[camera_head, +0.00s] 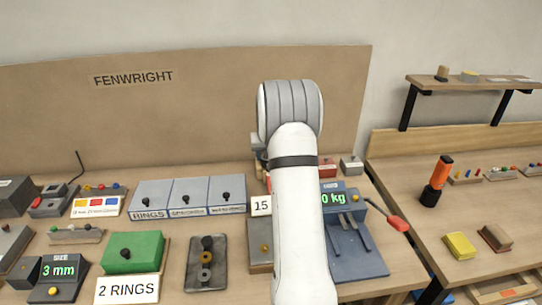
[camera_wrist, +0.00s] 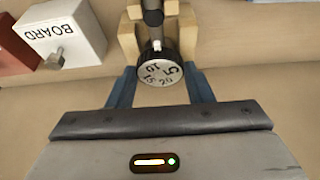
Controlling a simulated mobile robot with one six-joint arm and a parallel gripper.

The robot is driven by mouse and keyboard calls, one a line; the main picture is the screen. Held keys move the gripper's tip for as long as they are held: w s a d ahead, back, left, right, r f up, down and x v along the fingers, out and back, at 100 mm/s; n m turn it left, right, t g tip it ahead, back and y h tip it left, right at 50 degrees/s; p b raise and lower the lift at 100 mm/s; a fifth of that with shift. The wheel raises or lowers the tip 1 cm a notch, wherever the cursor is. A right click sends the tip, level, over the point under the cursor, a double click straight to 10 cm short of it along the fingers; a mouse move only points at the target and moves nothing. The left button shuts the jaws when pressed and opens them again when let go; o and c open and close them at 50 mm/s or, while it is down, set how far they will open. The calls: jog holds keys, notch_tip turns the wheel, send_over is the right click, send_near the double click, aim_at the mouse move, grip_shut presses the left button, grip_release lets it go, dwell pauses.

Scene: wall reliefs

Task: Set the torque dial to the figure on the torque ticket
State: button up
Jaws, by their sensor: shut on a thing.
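In the wrist view a round white-faced dial (camera_wrist: 161,74) with a black rim carries the figures 5, 10, 15 and 20. It sits on a dark tool (camera_wrist: 153,18) held by a pale wooden bracket (camera_wrist: 130,40). My gripper (camera_wrist: 160,84) has its two blue fingers on either side of the dial, shut on it; the exact contact is hard to see. In the head view my arm hides the dial and the fingers. A white ticket (camera_head: 261,205) reading 15 stands left of my arm, its right side partly covered.
A white box marked BOARD (camera_wrist: 62,35) with a knob stands beside the bracket. A second table (camera_head: 480,220) stands at right.

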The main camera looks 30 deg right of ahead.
jog(key=m+b, duration=0.1)
jog(key=m, duration=0.1)
jog(key=m+g+h+b, duration=0.1)
jog(key=m+b, duration=0.1)
jog(key=m, duration=0.1)
jog(key=shift+w+a+f+m+h+b, duration=0.2)
jog(key=shift+f+m+h+b, duration=0.1)
jog(key=shift+h, duration=0.1)
jog(key=m, duration=0.1)
jog(key=m+g+b, duration=0.1)
jog(key=m, duration=0.1)
jog(key=m+g+b, duration=0.1)
jog(key=shift+w+r+m+h, duration=0.15)
jog(key=shift+r+m+h, duration=0.1)
jog(key=shift+m+h, duration=0.05)
jog(key=o, duration=1)
jog(key=v, duration=0.8)
jog(key=shift+w+f, duration=0.1)
